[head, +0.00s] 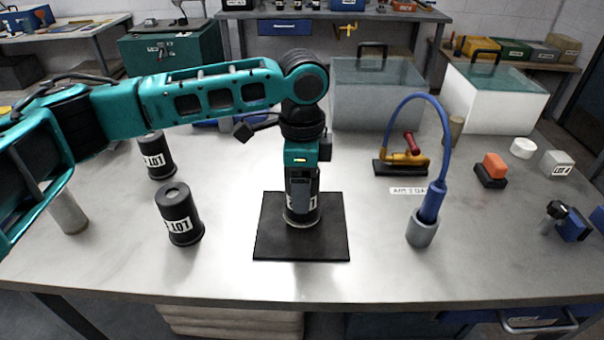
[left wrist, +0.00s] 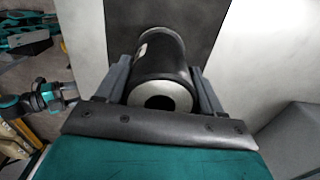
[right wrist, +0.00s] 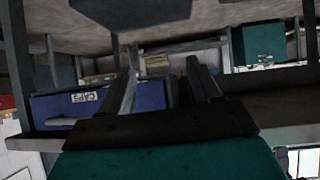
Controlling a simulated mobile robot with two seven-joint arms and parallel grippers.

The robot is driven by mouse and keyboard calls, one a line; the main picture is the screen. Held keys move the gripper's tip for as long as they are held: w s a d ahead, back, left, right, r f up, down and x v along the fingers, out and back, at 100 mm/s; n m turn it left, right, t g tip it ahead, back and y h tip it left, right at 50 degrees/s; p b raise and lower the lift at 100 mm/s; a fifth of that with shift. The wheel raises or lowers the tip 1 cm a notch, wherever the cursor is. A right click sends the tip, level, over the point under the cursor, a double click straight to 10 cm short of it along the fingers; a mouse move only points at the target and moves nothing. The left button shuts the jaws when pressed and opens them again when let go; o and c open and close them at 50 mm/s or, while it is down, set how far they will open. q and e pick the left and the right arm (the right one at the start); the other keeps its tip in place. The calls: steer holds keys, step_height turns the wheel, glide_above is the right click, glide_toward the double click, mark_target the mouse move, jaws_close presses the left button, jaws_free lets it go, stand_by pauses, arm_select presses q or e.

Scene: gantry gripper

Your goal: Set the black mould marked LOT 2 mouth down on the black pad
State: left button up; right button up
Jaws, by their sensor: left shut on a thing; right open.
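My left gripper (head: 301,196) points down over the black pad (head: 274,240) and is shut on a black mould (head: 315,209). The mould is upright over the middle of the pad, with a pale rim at its lower end. I cannot tell whether it touches the pad. Its white label is mostly hidden by a finger, so its lot number is unreadable. In the left wrist view the mould (left wrist: 165,65) lies between both fingers; its near end is a pale ring around a dark hole. My right gripper (right wrist: 163,75) is open and empty, seen only in the right wrist view.
Two other black moulds (head: 179,214) (head: 155,155) marked LOT stand left of the pad. A grey cup with a blue hooked tool (head: 431,205) stands to the right.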

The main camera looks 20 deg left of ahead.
arm_select(q)
steer(key=shift+f, duration=0.45)
steer(key=shift+f, duration=0.6)
stand_by(0.4)
steer(key=o, duration=1.1)
steer(key=shift+o, duration=0.2)
steer(key=shift+r, duration=0.15)
step_height(320, 180, up, 12)
steer(key=shift+s+r+p, duration=0.15)
steer(key=shift+r+p, duration=0.1)
steer(key=shift+p, duration=0.2)
